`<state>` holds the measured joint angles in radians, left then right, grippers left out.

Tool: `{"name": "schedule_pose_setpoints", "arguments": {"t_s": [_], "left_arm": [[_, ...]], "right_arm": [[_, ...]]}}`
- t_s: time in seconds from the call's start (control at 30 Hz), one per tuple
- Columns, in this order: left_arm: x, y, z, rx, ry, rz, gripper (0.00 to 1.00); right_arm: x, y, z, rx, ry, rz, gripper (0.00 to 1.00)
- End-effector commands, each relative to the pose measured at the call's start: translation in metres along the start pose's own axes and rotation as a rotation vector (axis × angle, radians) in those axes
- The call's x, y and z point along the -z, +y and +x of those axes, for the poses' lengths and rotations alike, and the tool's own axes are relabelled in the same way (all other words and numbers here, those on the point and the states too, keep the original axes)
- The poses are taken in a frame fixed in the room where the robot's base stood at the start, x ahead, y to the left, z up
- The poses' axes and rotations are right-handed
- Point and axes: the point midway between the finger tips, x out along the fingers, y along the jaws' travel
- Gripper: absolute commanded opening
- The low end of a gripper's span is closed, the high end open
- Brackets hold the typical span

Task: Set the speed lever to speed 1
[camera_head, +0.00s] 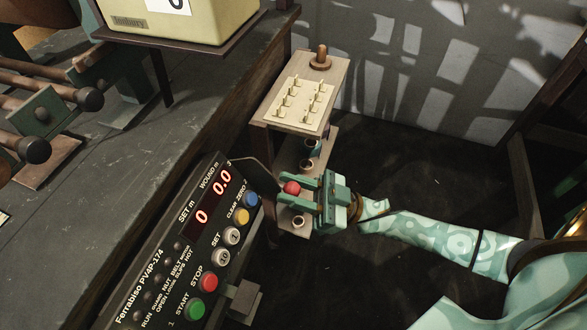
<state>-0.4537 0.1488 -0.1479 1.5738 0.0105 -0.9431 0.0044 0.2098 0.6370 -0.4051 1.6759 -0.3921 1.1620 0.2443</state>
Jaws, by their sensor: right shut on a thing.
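The speed lever's red ball knob (291,187) shows just right of the upper end of the control panel (185,255). My right gripper (297,193) comes in from the right and is shut on the knob, with its teal fingers on either side of it. The lever's shaft is mostly hidden by the fingers and the panel. I cannot read a speed scale or tell which setting the lever stands at. The panel display (212,197) reads SET 0 and WOUND 0.0. My left gripper is not in view.
A wooden stand (301,95) with a pegged top and lower shelves stands behind my right gripper. The dark workbench (130,150) fills the left, with rollers (60,90) on it. A cream box (185,20) sits at the top. Floor is open below my right arm.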

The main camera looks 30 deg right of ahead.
Motion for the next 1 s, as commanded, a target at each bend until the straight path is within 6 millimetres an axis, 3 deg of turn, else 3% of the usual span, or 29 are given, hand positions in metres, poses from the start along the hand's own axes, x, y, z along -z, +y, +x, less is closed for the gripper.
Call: {"name": "schedule_pose_setpoints", "arguments": {"t_s": [0.1,0.13,0.2,0.73,0.87,1.0], "left_arm": [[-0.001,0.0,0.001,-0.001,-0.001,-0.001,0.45],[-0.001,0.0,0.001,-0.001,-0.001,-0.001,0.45],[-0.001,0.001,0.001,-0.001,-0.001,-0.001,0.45],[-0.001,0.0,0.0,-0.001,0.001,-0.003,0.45],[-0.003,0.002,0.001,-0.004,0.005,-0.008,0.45],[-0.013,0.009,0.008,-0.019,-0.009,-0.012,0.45]], "right_arm": [[-0.003,-0.002,-0.002,0.001,-0.01,0.002,0.0],[-0.003,-0.002,-0.002,0.001,-0.01,0.002,0.31],[-0.003,-0.002,-0.002,0.001,-0.009,0.002,0.48],[-0.001,0.0,-0.006,0.0,-0.003,0.001,0.48],[-0.001,-0.001,-0.026,0.0,-0.007,0.001,0.48],[-0.001,0.0,-0.064,-0.001,-0.009,0.002,0.48]]}}
